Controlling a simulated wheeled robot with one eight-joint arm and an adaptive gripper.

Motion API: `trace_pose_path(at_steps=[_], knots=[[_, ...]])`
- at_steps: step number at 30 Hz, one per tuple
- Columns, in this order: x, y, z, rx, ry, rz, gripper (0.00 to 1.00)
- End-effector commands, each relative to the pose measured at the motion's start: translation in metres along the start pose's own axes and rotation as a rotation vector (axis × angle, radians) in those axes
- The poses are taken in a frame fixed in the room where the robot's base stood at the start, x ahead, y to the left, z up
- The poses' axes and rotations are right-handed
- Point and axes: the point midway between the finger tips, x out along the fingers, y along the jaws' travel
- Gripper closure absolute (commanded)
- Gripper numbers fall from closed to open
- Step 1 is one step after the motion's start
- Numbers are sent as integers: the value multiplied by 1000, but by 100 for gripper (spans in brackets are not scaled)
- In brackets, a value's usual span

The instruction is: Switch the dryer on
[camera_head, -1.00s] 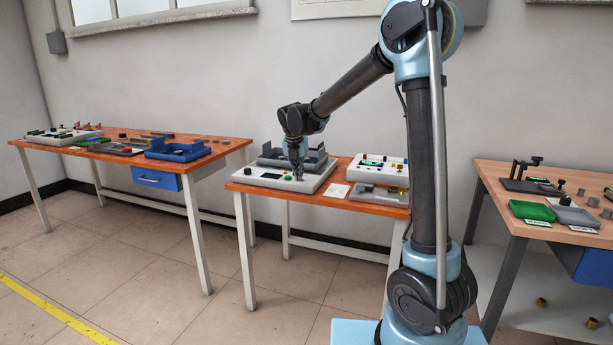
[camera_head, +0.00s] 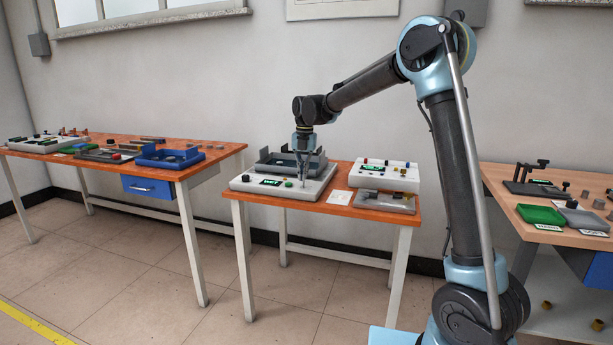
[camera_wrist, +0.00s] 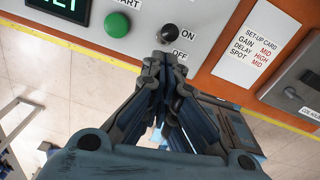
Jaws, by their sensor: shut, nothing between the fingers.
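A pale control unit (camera_head: 248,184) with a grey open-topped fixture (camera_head: 290,160) behind it stands on the left of the middle orange table. I take it for the dryer; no name is readable on it. Its black switch knob (camera_wrist: 168,32) sits beside the labels ON and OFF in the wrist view; I cannot tell which one it points to. A green START button (camera_wrist: 117,24) and a display with lit green characters (camera_wrist: 62,8) are left of it. My gripper (camera_wrist: 165,62) is shut and empty, its tips close to the knob on the OFF side. Contact is unclear.
A set-up card (camera_wrist: 262,48) lies right of the unit. A second white unit (camera_head: 384,172) with a grey box (camera_head: 388,201) in front is further right. Side tables with parts stand left (camera_head: 80,140) and right (camera_head: 545,180). Open floor lies in front.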

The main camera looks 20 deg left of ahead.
Motion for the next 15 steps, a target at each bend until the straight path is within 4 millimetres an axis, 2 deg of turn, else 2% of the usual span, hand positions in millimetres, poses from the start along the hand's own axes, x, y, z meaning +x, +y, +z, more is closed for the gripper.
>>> trace_pose_path(at_steps=[15], knots=[[-15, 2, -1, -1, -1, 0, 100]])
